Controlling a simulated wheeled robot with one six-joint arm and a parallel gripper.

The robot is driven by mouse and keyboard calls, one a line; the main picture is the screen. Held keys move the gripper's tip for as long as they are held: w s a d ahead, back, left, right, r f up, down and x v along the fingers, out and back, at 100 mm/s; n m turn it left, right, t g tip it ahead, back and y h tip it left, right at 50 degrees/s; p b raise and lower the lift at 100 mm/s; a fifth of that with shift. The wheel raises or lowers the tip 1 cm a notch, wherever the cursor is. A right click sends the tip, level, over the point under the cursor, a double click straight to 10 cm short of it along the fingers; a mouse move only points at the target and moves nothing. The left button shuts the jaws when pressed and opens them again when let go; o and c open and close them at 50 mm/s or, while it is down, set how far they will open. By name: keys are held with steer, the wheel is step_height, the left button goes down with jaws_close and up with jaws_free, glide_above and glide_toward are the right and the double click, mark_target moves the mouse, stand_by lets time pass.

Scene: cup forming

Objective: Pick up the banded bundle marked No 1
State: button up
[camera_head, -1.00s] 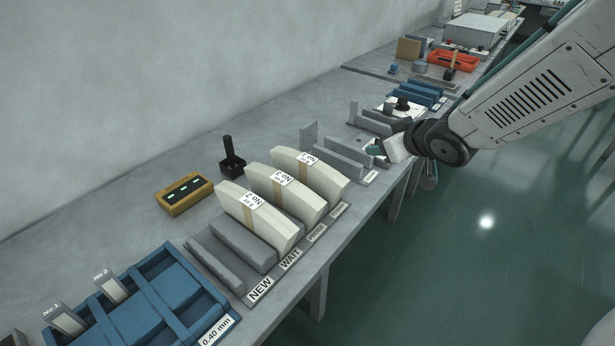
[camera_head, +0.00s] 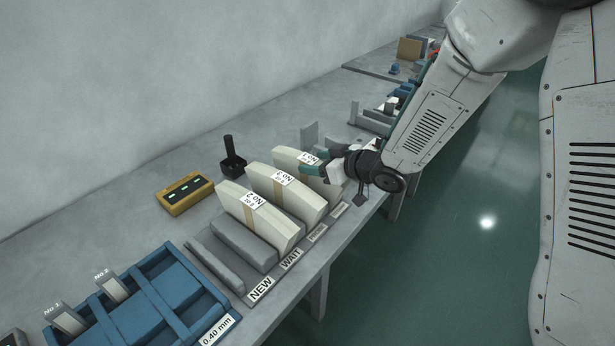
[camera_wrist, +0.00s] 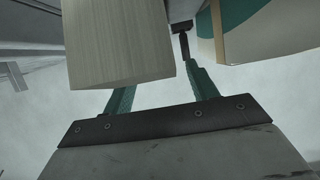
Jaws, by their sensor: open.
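The bundle marked No 1 (camera_head: 291,159) is a cream stack of curved sheets. It stands upright at the far end of a row of three, with its white label on top. My gripper (camera_head: 319,160) is open at the upper right part of this bundle, and its teal fingers partly hide the bundle. In the wrist view, my gripper (camera_wrist: 160,88) shows two teal fingers apart. A pale bundle face (camera_wrist: 118,42) covers part of the left finger's far end, and another bundle edge (camera_wrist: 238,30) is at the right. I cannot tell whether the fingers touch a bundle.
Bundles marked No 3 (camera_head: 288,187) and No 2 (camera_head: 250,210) stand close beside No 1. Grey slot walls (camera_head: 215,263) stand nearer. A black upright handle (camera_head: 232,155), a yellow box (camera_head: 185,195) and a blue tray (camera_head: 160,318) are also on the bench.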

steer(key=shift+w+a+f, duration=0.2)
steer(key=shift+w+a, duration=0.1)
steer(key=shift+a, duration=0.1)
jaws_close()
steer(key=shift+r, duration=0.1)
steer(key=shift+r, duration=0.1)
